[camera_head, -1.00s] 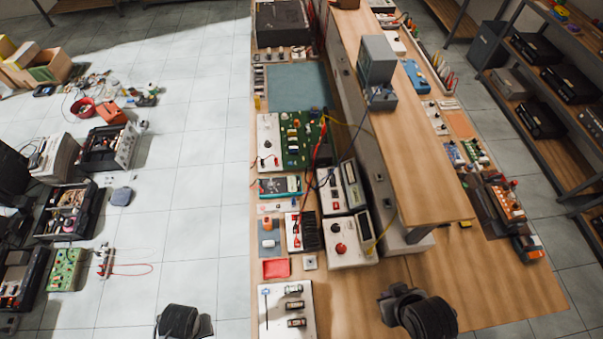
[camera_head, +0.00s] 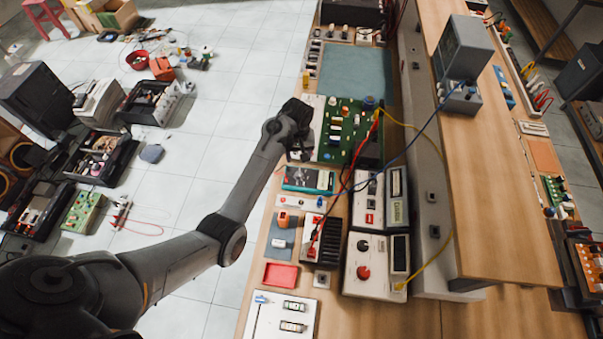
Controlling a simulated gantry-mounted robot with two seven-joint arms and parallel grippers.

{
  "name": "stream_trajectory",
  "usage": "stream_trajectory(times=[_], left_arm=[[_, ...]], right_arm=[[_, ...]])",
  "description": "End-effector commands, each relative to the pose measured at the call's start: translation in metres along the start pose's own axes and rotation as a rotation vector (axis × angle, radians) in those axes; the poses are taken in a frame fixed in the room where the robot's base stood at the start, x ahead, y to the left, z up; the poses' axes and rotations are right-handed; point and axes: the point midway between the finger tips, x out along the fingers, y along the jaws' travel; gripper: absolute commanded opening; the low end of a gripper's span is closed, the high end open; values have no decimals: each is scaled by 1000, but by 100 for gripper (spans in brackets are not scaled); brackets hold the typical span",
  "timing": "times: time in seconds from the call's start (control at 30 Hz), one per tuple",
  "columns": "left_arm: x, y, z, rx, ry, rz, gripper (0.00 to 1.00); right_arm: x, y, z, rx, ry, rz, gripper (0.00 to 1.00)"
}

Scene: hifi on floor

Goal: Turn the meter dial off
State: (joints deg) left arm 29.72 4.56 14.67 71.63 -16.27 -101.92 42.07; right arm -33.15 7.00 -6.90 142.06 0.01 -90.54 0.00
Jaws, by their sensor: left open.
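A white meter (camera_head: 376,287) with a dark display window and a round red dial knob (camera_head: 363,272) sits on the bench. A second white meter (camera_head: 369,205) with a display stands just behind it. I cannot tell which dial the task means. My left arm reaches in from the lower left. My left gripper (camera_head: 298,118) is open, over a white panel (camera_head: 309,150) beside the green circuit board, and partly hides that panel. It is well apart from the red knob. The fingertips are dark and hard to make out. My right gripper is not in view.
Red, blue and yellow cables cross near the green circuit board (camera_head: 346,140) and the meters. A raised wooden shelf (camera_head: 490,190) runs along the right. A teal box (camera_head: 309,180), a red tray (camera_head: 281,275) and a white switch panel (camera_head: 270,322) line the left edge.

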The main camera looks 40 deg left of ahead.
Motion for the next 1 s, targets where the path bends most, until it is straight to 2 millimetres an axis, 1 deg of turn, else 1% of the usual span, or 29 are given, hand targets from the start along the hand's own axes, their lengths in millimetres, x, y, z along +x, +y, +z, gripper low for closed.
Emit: stream_trajectory(times=[0.17, 0.4, 0.6, 0.8, 1.0], left_arm=[[23, -1, 0, 0, -3, -3, 54], [63, -1, 0, 2, -2, -4, 54], [88, -1, 0, 0, -1, -3, 54], [99, -1, 0, 0, 1, -2, 54], [101, -1, 0, 0, 1, -1, 54]], right_arm=[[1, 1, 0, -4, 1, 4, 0], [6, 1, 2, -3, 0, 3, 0], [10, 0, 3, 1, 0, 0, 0], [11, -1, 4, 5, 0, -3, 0], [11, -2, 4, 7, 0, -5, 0]])
